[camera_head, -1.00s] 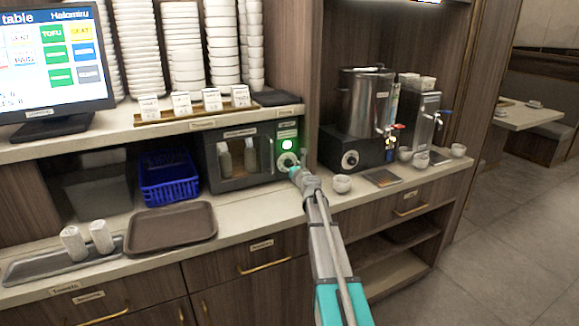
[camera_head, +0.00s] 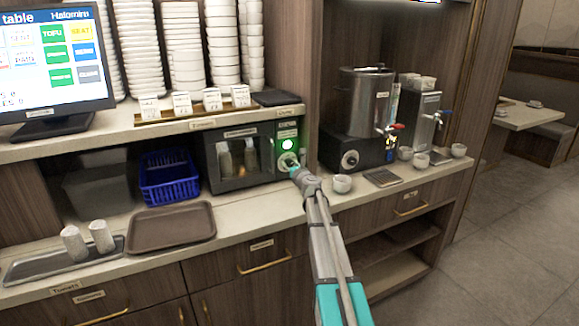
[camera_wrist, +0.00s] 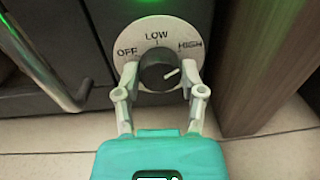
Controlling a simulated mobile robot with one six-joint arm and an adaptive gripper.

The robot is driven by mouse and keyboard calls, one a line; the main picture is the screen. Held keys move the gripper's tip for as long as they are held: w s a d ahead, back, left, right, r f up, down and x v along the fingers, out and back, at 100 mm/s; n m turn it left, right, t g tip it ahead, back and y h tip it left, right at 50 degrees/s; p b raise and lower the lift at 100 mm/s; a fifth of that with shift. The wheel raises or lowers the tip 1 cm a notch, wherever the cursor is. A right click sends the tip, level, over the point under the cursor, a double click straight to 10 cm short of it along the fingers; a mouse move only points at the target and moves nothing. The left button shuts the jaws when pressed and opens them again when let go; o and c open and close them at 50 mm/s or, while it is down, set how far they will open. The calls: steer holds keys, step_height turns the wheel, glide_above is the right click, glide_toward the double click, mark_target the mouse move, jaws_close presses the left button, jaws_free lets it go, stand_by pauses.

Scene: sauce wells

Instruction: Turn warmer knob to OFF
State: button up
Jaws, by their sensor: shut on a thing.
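The warmer (camera_head: 240,155) is a dark box with a window, holding bottles, under the shelf. Its front panel at the right has a lit green light (camera_head: 288,143). The black warmer knob (camera_wrist: 158,70) sits on a white dial (camera_wrist: 138,34) marked OFF, LOW and HIGH. My gripper (camera_wrist: 158,80) is shut on the knob, one finger on each side. In the head view my gripper (camera_head: 295,168) reaches the panel and covers part of the dial.
A white cup (camera_head: 341,184) stands on the counter just right of my gripper. A wooden post (camera_wrist: 255,75) stands close right of the dial. A blue basket (camera_head: 168,180) and brown tray (camera_head: 172,222) are to the left. A steel urn (camera_head: 365,100) stands at the right.

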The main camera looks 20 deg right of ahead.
steer(key=shift+n, duration=0.4)
steer(key=n, duration=0.5)
steer(key=shift+a+b, duration=0.1)
steer(key=shift+b, duration=0.2)
steer(key=n, duration=0.6)
steer(key=shift+t+y, duration=0.3)
steer(key=shift+y, duration=0.1)
steer(key=n, duration=0.6)
steer(key=shift+f+n+b, duration=0.1)
steer(key=shift+n+b, duration=0.2)
steer(key=shift+n, duration=0.1)
steer(key=n, duration=0.6)
steer(key=shift+y, duration=0.4)
steer(key=o, duration=1.2)
steer(key=shift+c, duration=0.2)
steer(key=shift+f, duration=0.1)
